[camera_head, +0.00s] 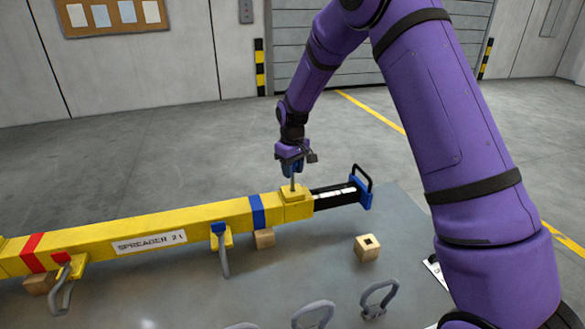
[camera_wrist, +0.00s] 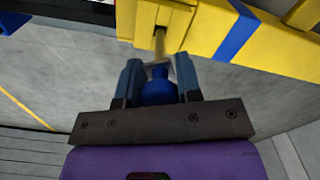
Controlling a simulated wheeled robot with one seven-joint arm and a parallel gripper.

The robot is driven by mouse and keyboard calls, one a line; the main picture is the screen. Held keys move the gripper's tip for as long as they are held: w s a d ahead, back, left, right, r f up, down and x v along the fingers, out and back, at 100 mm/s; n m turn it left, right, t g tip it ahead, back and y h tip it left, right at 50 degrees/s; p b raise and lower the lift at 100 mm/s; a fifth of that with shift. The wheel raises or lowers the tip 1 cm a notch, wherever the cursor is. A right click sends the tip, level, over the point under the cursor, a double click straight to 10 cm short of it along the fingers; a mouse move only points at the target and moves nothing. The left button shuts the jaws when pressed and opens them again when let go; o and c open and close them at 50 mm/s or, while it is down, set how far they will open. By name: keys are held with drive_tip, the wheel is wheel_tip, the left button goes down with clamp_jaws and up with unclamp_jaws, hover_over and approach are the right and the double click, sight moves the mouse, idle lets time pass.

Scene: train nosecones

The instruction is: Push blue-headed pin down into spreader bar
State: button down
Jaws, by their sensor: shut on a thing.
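The yellow spreader bar (camera_head: 120,238) lies across the table, with a blue band and a raised yellow collar (camera_head: 293,206) near its right end. The bar also shows at the top of the wrist view (camera_wrist: 200,25). My gripper (camera_head: 292,168) is above the collar, shut on the blue head (camera_wrist: 158,88) of the pin. The pin's metal shank (camera_head: 292,184) runs down from the gripper to the collar's top; it also shows in the wrist view (camera_wrist: 160,42). The shank is upright, its lower end hidden in or at the collar. The blue head stands clear above the bar.
A black inner bar with a blue end plate and black handle (camera_head: 361,185) extends from the bar's right end. A wooden block with a square hole (camera_head: 367,248) and several grey shackles (camera_head: 379,298) sit in front. Another shackle hangs below the bar (camera_head: 223,256).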

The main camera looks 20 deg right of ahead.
sight(292, 191)
drive_tip(key=shift+f, duration=3)
idle(0.5)
drive_tip(key=c, duration=0.7)
unclamp_jaws()
wheel_tip(292, 191, up, 11)
drive_tip(key=shift+f, duration=0.1)
